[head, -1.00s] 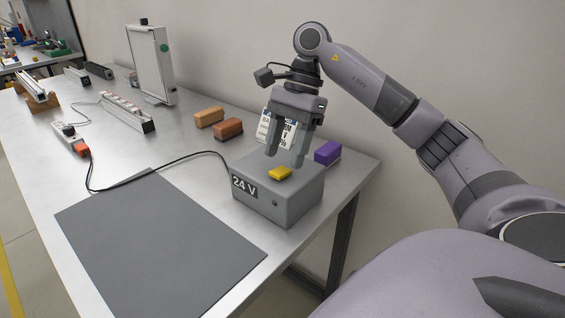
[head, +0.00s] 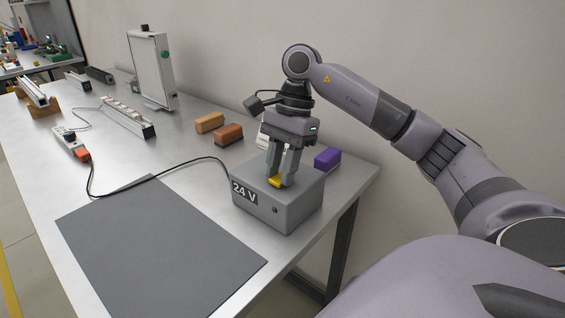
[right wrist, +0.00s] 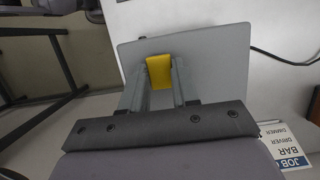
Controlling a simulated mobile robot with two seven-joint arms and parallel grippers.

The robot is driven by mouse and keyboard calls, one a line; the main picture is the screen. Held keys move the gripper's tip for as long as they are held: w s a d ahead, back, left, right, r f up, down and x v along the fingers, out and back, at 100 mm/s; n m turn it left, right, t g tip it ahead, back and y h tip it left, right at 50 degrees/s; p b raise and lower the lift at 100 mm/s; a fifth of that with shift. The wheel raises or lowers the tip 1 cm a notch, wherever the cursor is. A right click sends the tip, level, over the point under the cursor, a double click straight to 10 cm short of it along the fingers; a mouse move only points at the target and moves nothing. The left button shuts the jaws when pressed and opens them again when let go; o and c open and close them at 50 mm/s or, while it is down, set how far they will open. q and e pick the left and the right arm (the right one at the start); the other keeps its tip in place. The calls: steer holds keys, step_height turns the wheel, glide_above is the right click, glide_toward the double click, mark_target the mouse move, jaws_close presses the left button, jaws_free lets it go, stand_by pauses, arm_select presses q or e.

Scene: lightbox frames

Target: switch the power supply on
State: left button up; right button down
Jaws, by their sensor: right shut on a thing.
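The power supply (head: 268,213) is a grey box marked 24 V at the table's near right corner. Its top also shows in the right wrist view (right wrist: 215,60). A yellow switch (head: 275,182) sits on its top, and the right wrist view shows it between my fingertips (right wrist: 158,72). My right gripper (head: 281,178) points down over the box and is shut on the yellow switch. Its fingers hide part of the switch in the head view. My left gripper is not in view.
A purple block (head: 327,158) stands right of the box. Orange (head: 209,122) and brown (head: 228,134) blocks lie behind it. A black cable runs from the box to a socket strip (head: 70,142). A grey mat (head: 160,245) lies clear in front.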

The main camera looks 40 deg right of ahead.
steer(key=shift+a+r+h+p, duration=0.15)
steer(key=shift+a+h+p, duration=0.2)
steer(key=shift+h, duration=0.75)
steer(key=c, duration=0.8)
jaws_free()
steer(key=shift+c, duration=0.2)
